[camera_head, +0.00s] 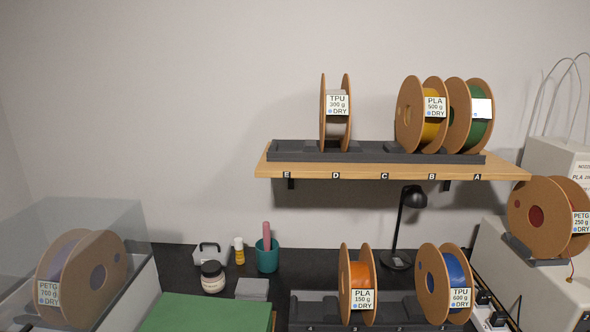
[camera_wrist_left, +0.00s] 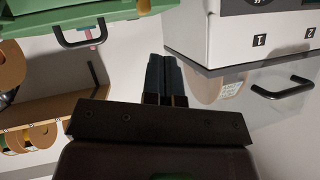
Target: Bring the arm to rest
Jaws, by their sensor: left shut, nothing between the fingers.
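My left gripper (camera_wrist_left: 165,78) shows in the left wrist view. Its two dark fingers are closed together with nothing between them. The fingers stand in front of a grey wall and show no contact with anything. Neither of my arms shows in the head view, and my right gripper is in no view.
The head view shows a wooden shelf (camera_head: 390,171) with spools, a lower black rack (camera_head: 305,312) with spools, and a clear-lidded box (camera_head: 100,215) at left. The wrist view shows a green thing with a black handle (camera_wrist_left: 84,38), a white numbered box (camera_wrist_left: 212,42) and another handle (camera_wrist_left: 283,90).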

